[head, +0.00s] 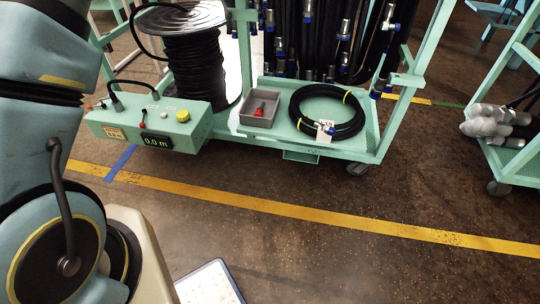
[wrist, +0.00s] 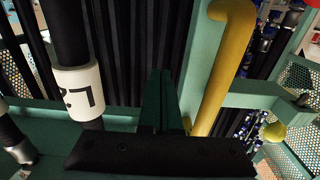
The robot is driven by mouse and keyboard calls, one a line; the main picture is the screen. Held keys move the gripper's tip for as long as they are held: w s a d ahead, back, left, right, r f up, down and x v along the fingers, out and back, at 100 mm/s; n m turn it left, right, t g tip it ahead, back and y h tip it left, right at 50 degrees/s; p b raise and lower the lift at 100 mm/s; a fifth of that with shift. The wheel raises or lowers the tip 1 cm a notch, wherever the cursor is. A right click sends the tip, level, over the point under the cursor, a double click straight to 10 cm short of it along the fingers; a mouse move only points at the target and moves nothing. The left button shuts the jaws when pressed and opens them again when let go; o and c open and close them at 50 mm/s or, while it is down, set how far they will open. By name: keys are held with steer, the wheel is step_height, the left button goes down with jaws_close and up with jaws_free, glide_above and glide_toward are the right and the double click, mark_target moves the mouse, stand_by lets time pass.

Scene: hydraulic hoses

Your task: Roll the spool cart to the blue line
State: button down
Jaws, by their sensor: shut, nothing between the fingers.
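The spool cart (head: 300,148) is a light green wheeled frame in the upper middle of the head view. It carries a large black hose spool (head: 193,62) and a meter box reading 0.0 m (head: 110,123). A short blue line (head: 121,162) on the floor lies below the meter box, beside the yellow line. My gripper (wrist: 162,75) shows in the wrist view with its dark green fingers together and empty. A yellow bar handle (wrist: 222,75) on green framing is just right of the fingers; I cannot tell whether they touch. The gripper is outside the head view.
On the cart deck are a grey bin (head: 260,108) and a coiled black hose (head: 328,112). A yellow floor line (head: 300,211) crosses the open floor in front. Another green cart (head: 515,155) stands at right. A white panel (head: 210,285) is at the bottom.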

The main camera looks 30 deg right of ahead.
steer(key=shift+s+d+b, duration=0.5)
steer(key=shift+s+d, duration=0.2)
steer(key=shift+s, duration=0.05)
steer(key=b+v, duration=0.6)
steer(key=v, duration=0.4)
stand_by(0.5)
stand_by(0.3)
